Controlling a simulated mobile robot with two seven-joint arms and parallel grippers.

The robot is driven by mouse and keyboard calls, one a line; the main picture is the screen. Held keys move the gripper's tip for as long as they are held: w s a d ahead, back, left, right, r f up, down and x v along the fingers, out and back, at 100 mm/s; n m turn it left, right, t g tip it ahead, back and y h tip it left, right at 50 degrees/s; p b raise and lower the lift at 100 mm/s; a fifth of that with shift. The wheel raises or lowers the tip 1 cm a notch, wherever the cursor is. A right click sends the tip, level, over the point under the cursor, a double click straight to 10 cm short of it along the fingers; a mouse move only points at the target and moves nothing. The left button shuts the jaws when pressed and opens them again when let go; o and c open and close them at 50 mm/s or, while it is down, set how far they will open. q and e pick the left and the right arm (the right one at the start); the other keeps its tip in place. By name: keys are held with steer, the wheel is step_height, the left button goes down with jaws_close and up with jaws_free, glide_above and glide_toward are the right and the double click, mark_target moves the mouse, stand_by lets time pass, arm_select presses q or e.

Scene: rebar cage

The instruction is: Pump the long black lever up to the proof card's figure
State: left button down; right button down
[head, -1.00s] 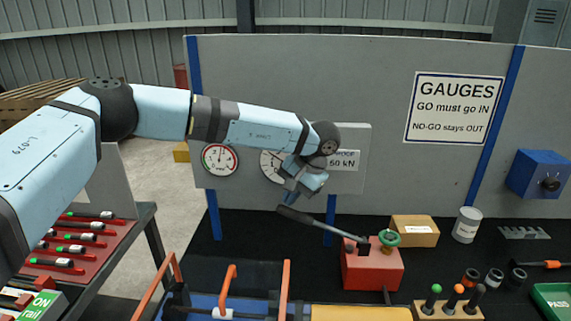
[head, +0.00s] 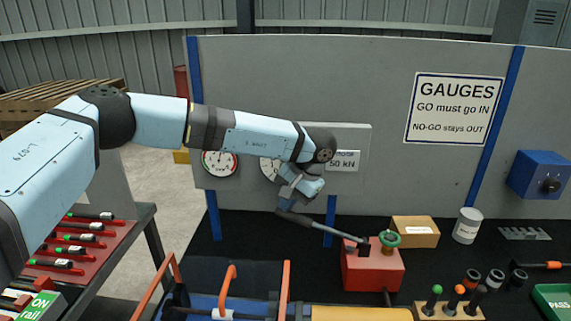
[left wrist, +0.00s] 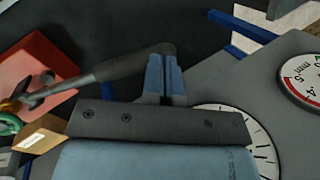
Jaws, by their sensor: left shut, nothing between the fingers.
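The long black lever (head: 312,224) slopes up and left from a red pump block (head: 372,271) on the black bench. Its dark grip also shows in the left wrist view (left wrist: 125,67). My left gripper (head: 285,205) is shut and empty, with its blue fingers at the lever's free end; in the left wrist view the fingertips (left wrist: 165,60) meet or nearly meet that end. The proof card (head: 344,161) reads 50 kN, its upper line partly covered by my wrist. The white gauge (head: 267,168) beside it is partly hidden, its needle unreadable. My right gripper is not in view.
A smaller dial (head: 219,163) hangs left on the grey panel. A green ring (head: 388,239) sits on the pump, with a cardboard box (head: 414,231) behind it. Orange-handled clamps (head: 229,287) stand in front. Plug gauges (head: 453,296) are at front right.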

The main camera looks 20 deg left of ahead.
mark_target(282, 217)
arm_select(q)
steer(key=shift+f, duration=0.15)
steer(key=shift+a+f, duration=0.25)
steer(key=shift+f, duration=0.3)
steer(key=shift+s, duration=0.1)
steer(key=shift+a+f+b, duration=0.2)
steer(key=shift+f+b, duration=0.15)
steer(key=shift+f, duration=0.3)
steer(key=shift+a+f, duration=0.1)
steer(key=shift+f, duration=0.25)
steer(key=shift+s+a+f, duration=0.1)
steer(key=shift+f, duration=0.25)
steer(key=shift+b, duration=0.3)
